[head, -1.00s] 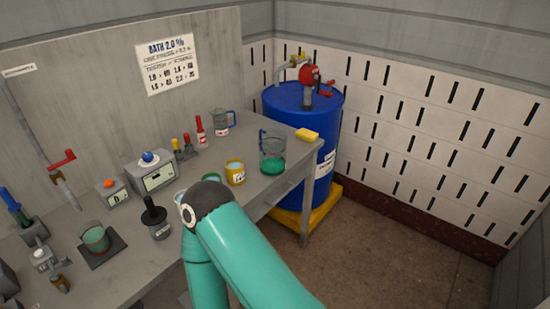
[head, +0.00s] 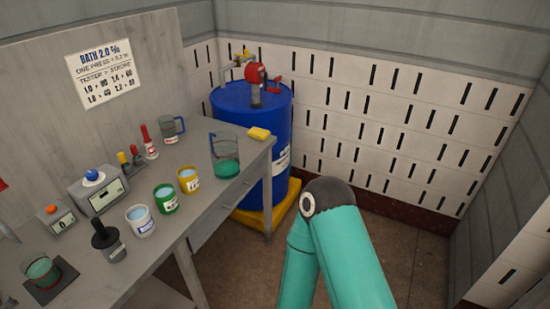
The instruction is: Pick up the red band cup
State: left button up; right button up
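Three banded cups stand in a row on the bench: a blue-and-white one (head: 141,222), a green one (head: 165,199) and a yellow one (head: 188,181). One of my teal arms shows bent at the lower right, away from the bench. Neither gripper is in view.
The grey bench (head: 207,203) also holds a glass beaker with green liquid (head: 226,158), a jug (head: 171,130), a yellow sponge (head: 259,134), a black-handled stamp-like tool (head: 107,242) and a meter (head: 98,192). A blue drum (head: 250,115) stands behind its far end. Floor at right is clear.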

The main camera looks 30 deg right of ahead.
aim_at(39, 267)
jog(key=z, duration=0.65)
jog(key=k, duration=0.8)
jog(key=z, duration=0.25)
jog(key=i, duration=0.95)
jog(key=u, duration=1.7)
